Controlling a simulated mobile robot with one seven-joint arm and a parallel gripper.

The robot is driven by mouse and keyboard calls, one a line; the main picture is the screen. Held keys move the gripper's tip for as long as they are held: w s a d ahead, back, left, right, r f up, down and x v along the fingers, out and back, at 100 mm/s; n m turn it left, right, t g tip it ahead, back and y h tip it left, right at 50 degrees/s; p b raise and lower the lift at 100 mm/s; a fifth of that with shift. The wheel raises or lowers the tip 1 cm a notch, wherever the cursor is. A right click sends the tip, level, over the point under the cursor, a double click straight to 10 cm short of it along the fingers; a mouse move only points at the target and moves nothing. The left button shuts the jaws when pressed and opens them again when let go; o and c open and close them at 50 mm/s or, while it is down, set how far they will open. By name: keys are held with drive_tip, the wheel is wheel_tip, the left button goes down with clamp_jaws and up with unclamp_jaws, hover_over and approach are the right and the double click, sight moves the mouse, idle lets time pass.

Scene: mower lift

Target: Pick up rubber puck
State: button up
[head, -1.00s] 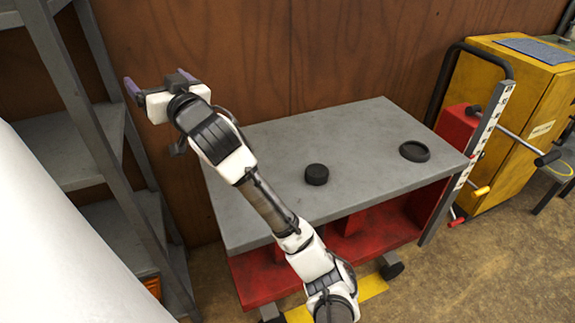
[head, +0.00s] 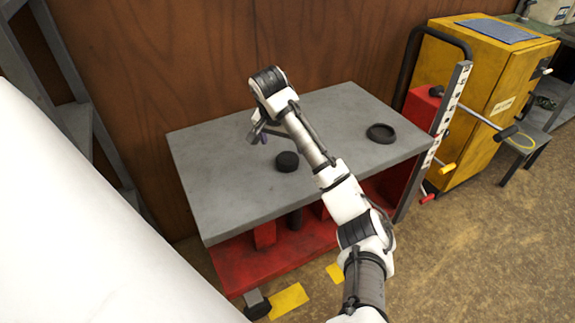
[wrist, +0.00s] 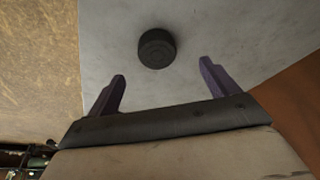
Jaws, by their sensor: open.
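The rubber puck (head: 287,162) is a short black cylinder standing flat on the grey top of the lift table (head: 215,190). In the wrist view the puck (wrist: 157,48) lies beyond the fingertips, roughly between their lines. My gripper (head: 261,136) is above the tabletop, a little up and left of the puck in the head view, partly hidden behind my wrist. Its two purple fingers are apart and empty in the wrist view (wrist: 162,70). Nothing touches the puck.
A black round dish or ring (head: 381,134) lies on the tabletop's right side. A yellow cabinet (head: 480,100) and an upright scale with levers (head: 447,115) stand at the right. A grey shelf rack (head: 75,115) is at the left, a brown wood wall (head: 190,60) behind.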

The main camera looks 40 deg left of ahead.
sight(287, 158)
drive_tip(key=x, duration=0.3)
drive_tip(key=shift+w+f, duration=0.15)
drive_tip(key=x, duration=0.3)
drive_tip(key=shift+w+d+f+p, duration=0.2)
drive_tip(key=shift+d+f+p, duration=0.1)
drive_tip(key=shift+p, duration=0.1)
drive_tip(key=shift+w+a+f, duration=0.1)
drive_tip(key=shift+a+f, duration=0.05)
drive_tip(key=shift+f, duration=0.35)
drive_tip(key=c, duration=1.2)
